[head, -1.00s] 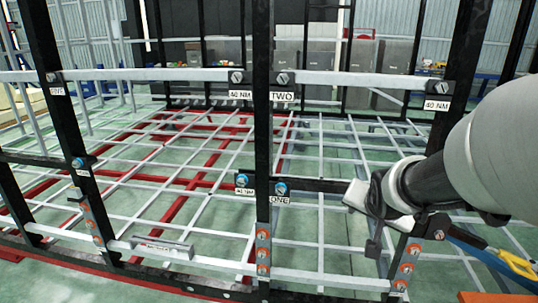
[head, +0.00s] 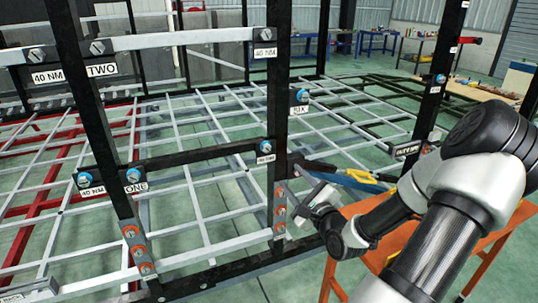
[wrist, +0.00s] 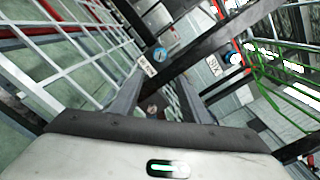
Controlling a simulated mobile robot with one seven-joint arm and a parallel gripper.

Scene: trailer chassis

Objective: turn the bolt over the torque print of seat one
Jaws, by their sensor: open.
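The seat one label (head: 137,187) is on a black crossbar at the left in the head view. A blue-ringed bolt (head: 84,180) sits over the 40 NM torque print (head: 92,192), left of that label. A second blue-ringed bolt (head: 133,175) is just above the word ONE. My gripper (head: 306,178) is right of the post at the crossbar's right end, well apart from the seat one bolts. In the wrist view my gripper (wrist: 156,100) has its two fingers apart, with no held object visible. A blue-ringed bolt with a tag (wrist: 160,54) shows beyond the fingertips; it touches neither finger.
Another blue-ringed bolt (head: 266,146) is on the post nearest my gripper, with orange-ringed bolts (head: 280,211) below. An orange table (head: 400,232) stands under my arm, with a blue and yellow tool (head: 360,177) near it. The SIX label (head: 301,111) is farther back.

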